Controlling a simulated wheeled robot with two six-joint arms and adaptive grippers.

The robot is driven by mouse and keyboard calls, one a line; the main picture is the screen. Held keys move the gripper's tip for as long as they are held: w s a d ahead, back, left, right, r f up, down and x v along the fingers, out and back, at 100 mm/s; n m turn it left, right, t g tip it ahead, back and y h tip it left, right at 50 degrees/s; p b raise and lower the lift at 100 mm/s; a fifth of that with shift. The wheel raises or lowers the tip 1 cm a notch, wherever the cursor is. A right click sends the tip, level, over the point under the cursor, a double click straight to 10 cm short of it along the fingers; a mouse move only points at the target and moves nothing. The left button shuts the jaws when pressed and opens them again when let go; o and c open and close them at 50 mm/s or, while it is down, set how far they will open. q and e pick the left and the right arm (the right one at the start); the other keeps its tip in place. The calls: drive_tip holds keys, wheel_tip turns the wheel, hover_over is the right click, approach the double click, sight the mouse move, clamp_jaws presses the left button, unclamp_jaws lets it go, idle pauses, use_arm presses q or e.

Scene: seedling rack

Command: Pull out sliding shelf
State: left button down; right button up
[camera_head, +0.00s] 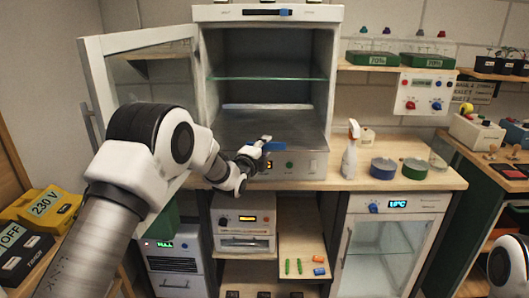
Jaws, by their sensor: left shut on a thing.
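The tall open cabinet (325,60) stands on the wooden counter. Inside it are a green-edged glass shelf (270,78) and, lower down, a dark flat sliding shelf (225,128). My left gripper (262,146) is at the front edge of the dark shelf, above the cabinet's control panel. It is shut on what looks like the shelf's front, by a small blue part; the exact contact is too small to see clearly. My left arm hides part of the cabinet's left side. My right gripper is not in view.
The cabinet's glass door (95,75) stands open at the left, close behind my left arm. A spray bottle (350,155), a blue dish (383,168) and a green dish (415,168) stand to the right. Below are an open wooden shelf (300,245) and a glass-fronted cooler (385,265).

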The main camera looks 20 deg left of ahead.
use_arm(q)
drive_tip(key=shift+s+d+r, duration=0.1)
drive_tip(key=shift+s+r, duration=0.15)
drive_tip(key=shift+r, duration=0.2)
drive_tip(key=shift+w, duration=0.1)
drive_tip(key=c, duration=0.9)
unclamp_jaws()
drive_tip(key=shift+c, duration=0.2)
drive_tip(key=shift+s, duration=0.25)
drive_tip(key=shift+f, duration=0.2)
drive_tip(key=s+a, duration=0.1)
drive_tip(key=s, duration=1)
drive_tip(key=shift+s+a, duration=0.15)
drive_tip(key=shift+s, duration=0.25)
